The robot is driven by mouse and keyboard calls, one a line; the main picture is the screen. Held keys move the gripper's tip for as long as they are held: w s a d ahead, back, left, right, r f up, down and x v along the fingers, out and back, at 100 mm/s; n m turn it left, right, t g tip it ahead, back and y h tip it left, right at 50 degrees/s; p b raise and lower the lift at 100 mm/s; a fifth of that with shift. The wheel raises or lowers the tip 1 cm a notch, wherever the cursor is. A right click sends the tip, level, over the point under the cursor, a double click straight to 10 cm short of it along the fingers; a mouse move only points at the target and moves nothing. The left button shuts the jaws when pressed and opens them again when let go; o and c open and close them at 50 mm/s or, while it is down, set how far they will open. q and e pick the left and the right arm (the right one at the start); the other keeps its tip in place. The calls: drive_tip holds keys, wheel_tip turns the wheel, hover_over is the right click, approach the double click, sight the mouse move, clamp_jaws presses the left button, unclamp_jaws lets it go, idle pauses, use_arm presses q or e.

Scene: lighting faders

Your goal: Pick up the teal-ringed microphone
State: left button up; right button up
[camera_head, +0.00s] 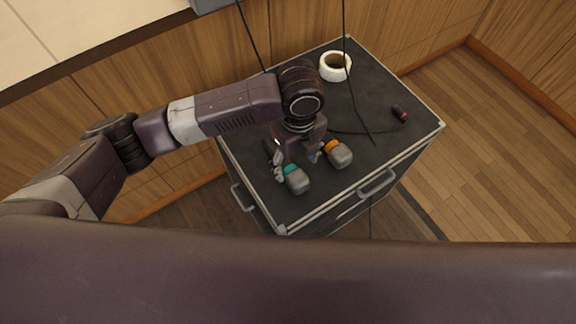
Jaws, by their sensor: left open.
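The teal-ringed microphone (296,179) lies on the dark top of a wheeled case, near its front left corner. Its grey head points toward the front and its dark handle runs back under my left gripper. An orange-ringed microphone (339,153) lies to its right, its handle mostly hidden by my arm. My left gripper (296,165) points down over the case with open fingers, one close to the left side of the teal ring and one near the orange-ringed microphone. I cannot tell whether a finger touches either microphone. My right gripper is not in view.
A white tape roll (335,67) sits at the back of the case top (372,98). A small dark cylinder with a pink end (399,114) lies at the right. Thin black cables hang and run across the top. Wooden panels stand behind; the floor at right is clear.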

sight(297, 175)
use_arm(q)
wheel_tip(297, 175, down, 8)
drive_tip(key=shift+r+p, duration=0.25)
drive_tip(key=shift+p, duration=0.35)
drive_tip(key=shift+d, duration=0.1)
drive_tip(key=c, duration=1.5)
